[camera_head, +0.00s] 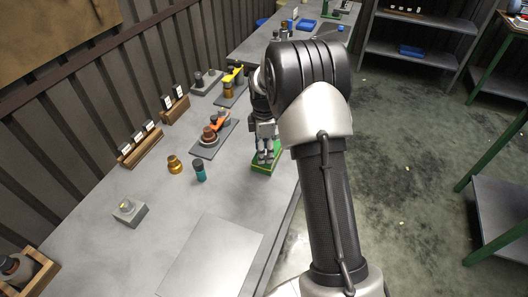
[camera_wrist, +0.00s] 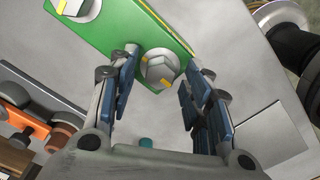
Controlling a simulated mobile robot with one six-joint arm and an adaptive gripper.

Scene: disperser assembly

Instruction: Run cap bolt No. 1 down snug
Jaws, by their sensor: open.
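A green block with yellow edges (camera_head: 263,168) lies on the grey bench in the head view, and its green face (camera_wrist: 125,35) fills the top of the wrist view. A silver hex bolt (camera_wrist: 158,68) with a yellow mark stands near the block's end. Another bolt head (camera_wrist: 78,8) shows at the top edge, partly cut off. No number is readable on either. My gripper (camera_wrist: 163,74) is open, with its blue-padded fingers on both sides of the nearer bolt and visible gaps to it. In the head view my gripper (camera_head: 265,146) is over the block and partly hides it.
A brass part (camera_head: 175,164) and a dark teal-bottomed cylinder (camera_head: 199,172) stand left of the block. An orange-and-brown assembly (camera_head: 213,132) is behind them. A flat grey plate (camera_head: 212,258) lies in front. A small grey block (camera_head: 130,211) sits at left, with bare bench around it.

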